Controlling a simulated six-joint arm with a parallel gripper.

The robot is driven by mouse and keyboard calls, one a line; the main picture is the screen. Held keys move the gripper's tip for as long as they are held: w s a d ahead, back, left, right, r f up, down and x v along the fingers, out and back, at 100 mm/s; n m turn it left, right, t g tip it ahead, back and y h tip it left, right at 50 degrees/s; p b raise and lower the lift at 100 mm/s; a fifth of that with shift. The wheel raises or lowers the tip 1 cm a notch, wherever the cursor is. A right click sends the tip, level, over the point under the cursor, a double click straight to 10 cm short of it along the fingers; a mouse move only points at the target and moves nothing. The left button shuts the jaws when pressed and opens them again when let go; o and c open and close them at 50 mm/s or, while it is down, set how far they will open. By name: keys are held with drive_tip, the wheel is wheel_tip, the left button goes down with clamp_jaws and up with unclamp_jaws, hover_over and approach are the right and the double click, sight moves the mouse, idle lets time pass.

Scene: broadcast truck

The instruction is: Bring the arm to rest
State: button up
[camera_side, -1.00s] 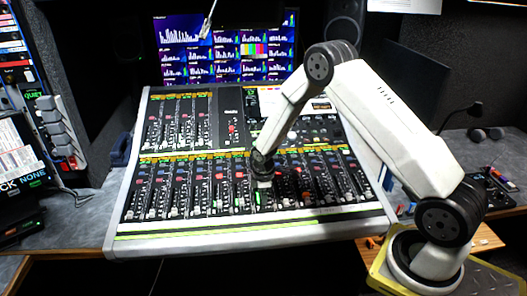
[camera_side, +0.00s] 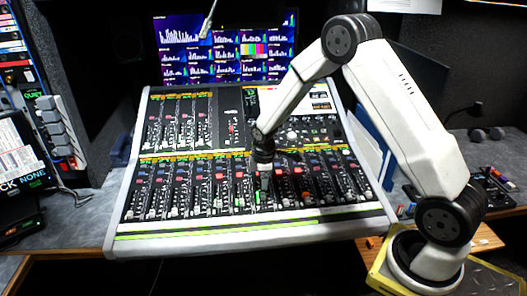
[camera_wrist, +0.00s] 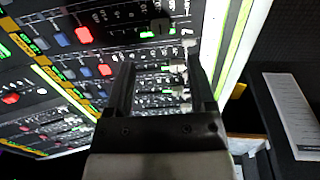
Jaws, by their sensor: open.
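My gripper (camera_side: 264,186) is above the lower bank of faders on the mixing console (camera_side: 250,234), pointing down. In the wrist view my gripper (camera_wrist: 163,75) shows two dark fingers standing well apart. Between them are only console faders and lit keys, and nothing is held. The side view is too small to tell the exact gap between the fingertips and the panel.
A monitor wall (camera_side: 225,50) stands behind the console. A gooseneck microphone (camera_side: 208,25) hangs in front of it. A grey desk (camera_side: 75,215) lies to the left. A dark speaker (camera_side: 347,8) stands at the back. The air above the console's left half is free.

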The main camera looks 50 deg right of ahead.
drive_tip(key=shift+r, duration=0.25)
drive_tip(key=s+a+r+m, duration=0.4)
drive_tip(key=s+a, duration=0.1)
drive_tip(key=s, duration=0.4)
drive_tip(key=s+a+r+m+t+y, duration=0.1)
drive_tip(key=s+a+r+m, duration=0.4)
drive_tip(key=s, duration=0.4)
drive_tip(key=shift+a+r, duration=0.25)
drive_tip(key=shift+a, duration=0.3)
